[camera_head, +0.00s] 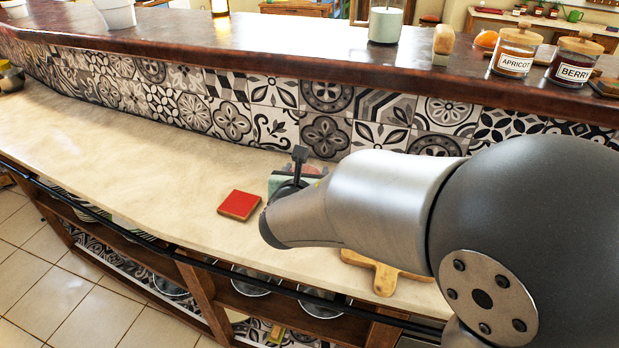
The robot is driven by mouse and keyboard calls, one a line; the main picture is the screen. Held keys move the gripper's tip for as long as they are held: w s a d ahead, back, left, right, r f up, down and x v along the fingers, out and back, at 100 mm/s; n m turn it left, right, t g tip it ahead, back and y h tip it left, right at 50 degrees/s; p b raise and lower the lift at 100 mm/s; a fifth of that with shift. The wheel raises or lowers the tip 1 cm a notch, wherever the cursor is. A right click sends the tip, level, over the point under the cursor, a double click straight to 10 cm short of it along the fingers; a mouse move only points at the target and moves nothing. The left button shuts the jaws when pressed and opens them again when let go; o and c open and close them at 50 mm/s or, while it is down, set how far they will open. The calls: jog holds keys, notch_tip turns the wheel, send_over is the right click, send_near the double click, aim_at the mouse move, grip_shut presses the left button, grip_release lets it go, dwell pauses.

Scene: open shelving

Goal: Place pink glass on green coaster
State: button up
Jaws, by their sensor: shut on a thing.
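My gripper (297,170) is over the counter near the tiled wall, mostly hidden behind my own arm. One dark finger shows. It is shut on the pink glass (313,170), of which only a small pinkish part shows beside the finger. A pale green patch, likely the green coaster (279,179), shows just left of and below the finger. Whether the glass touches the coaster or is above it, I cannot tell.
A red square coaster (239,205) lies on the counter (140,150) left of my gripper. A wooden board (385,277) lies partly under my arm. A raised dark ledge (280,40) holds jars, a candle and pots. The counter's left part is clear.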

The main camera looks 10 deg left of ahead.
jog(key=shift+f, duration=1.4)
jog(key=shift+f, duration=0.1)
jog(key=shift+f+b, duration=0.1)
jog(key=shift+b, duration=0.25)
jog(key=o, duration=1.2)
